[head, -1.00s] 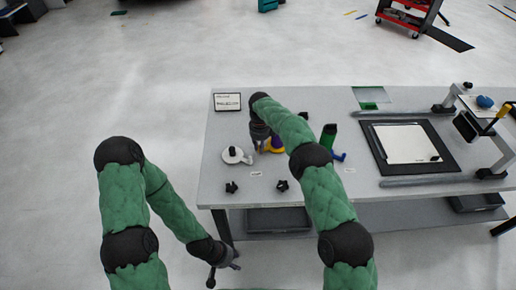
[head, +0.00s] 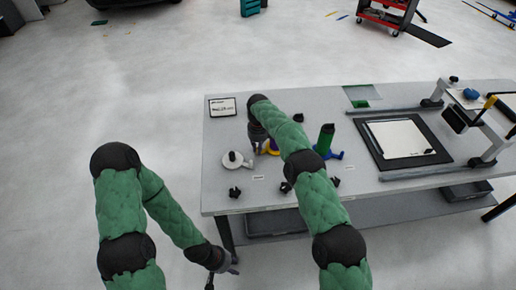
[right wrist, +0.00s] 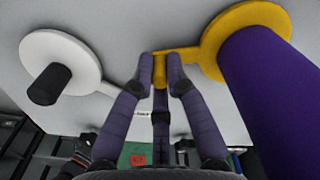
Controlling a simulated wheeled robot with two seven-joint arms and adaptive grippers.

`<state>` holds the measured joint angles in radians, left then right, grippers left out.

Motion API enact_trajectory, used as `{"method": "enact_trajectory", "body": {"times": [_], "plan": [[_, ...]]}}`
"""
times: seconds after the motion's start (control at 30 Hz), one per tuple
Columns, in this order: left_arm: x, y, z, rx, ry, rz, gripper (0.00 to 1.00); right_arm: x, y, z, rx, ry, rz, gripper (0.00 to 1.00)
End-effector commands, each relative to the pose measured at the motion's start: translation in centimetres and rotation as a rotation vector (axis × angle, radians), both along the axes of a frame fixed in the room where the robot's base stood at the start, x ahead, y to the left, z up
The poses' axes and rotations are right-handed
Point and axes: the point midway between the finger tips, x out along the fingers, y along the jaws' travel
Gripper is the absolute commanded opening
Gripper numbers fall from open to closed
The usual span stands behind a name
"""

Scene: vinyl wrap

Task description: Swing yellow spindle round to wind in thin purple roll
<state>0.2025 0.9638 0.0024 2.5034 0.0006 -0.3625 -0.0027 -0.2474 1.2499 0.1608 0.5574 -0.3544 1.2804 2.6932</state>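The yellow spindle (head: 274,152) stands on the table, mostly behind my right arm. In the head view this gripper (head: 258,146) is between the white spindle (head: 236,159) and the yellow one. My left gripper (head: 224,276) hangs low in front of the table, fingers spread and empty.
The white spindle's bare black post (right wrist: 49,83) is left of my right gripper. A blue spindle (head: 334,155) with a green roll (head: 326,138) stands to the right. Small black knobs (head: 235,192) lie near the front edge. A framed black mat (head: 440,158) lies further right.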

Motion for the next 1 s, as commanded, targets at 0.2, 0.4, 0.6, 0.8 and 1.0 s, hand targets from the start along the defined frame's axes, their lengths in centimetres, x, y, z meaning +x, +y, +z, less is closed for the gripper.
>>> {"method": "enact_trajectory", "body": {"times": [0.2,0.4,0.6,0.8,1.0], "plan": [[0.0,0.0,0.0,0.0,0.0,0.0,0.4,0.0,0.0,0.0,0.0,0.0,0.0,0.39],[0.0,0.0,0.0,0.0,0.0,0.0,0.4,0.0,0.0,0.1,0.0,0.0,0.0,0.39],[0.0,0.0,0.0,0.0,0.0,0.0,0.4,0.1,0.0,1.7,0.001,-0.002,0.0,0.39],[0.0,0.0,0.0,0.0,0.0,0.0,0.4,0.1,0.0,5.5,0.001,-0.004,0.0,0.39],[0.0,0.0,0.0,0.0,0.0,0.0,0.4,0.1,0.1,9.2,0.002,-0.003,0.0,0.39]]}}
